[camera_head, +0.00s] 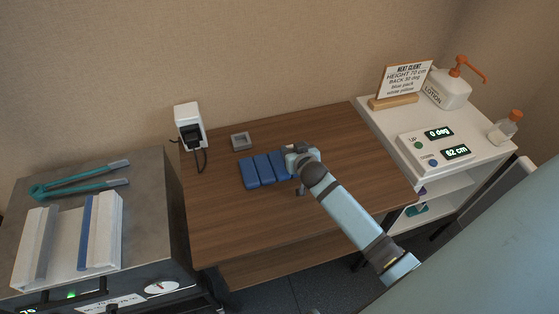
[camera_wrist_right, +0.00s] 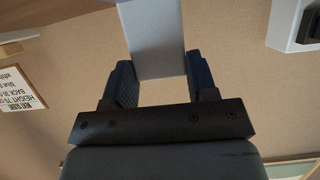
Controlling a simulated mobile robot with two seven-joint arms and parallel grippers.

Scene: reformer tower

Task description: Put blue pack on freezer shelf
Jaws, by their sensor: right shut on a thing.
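The blue pack (camera_head: 264,169), a flat row of several blue segments, is at the middle of the brown table, seen from above. I cannot tell whether it touches the table. My right gripper (camera_head: 294,160) is at its right end and covers part of it. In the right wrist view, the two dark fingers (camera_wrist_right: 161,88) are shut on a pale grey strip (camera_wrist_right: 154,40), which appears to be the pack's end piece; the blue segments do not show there. My left gripper is out of view. No freezer shelf can be made out for certain.
A grey cabinet (camera_head: 150,205) with teal tongs (camera_head: 80,180) and white slabs stands left. The brown table (camera_head: 240,225) is clear in front. A small grey box (camera_head: 241,141) lies behind the pack. A white stand at right holds a control panel (camera_head: 435,146) and lotion bottle (camera_head: 449,90).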

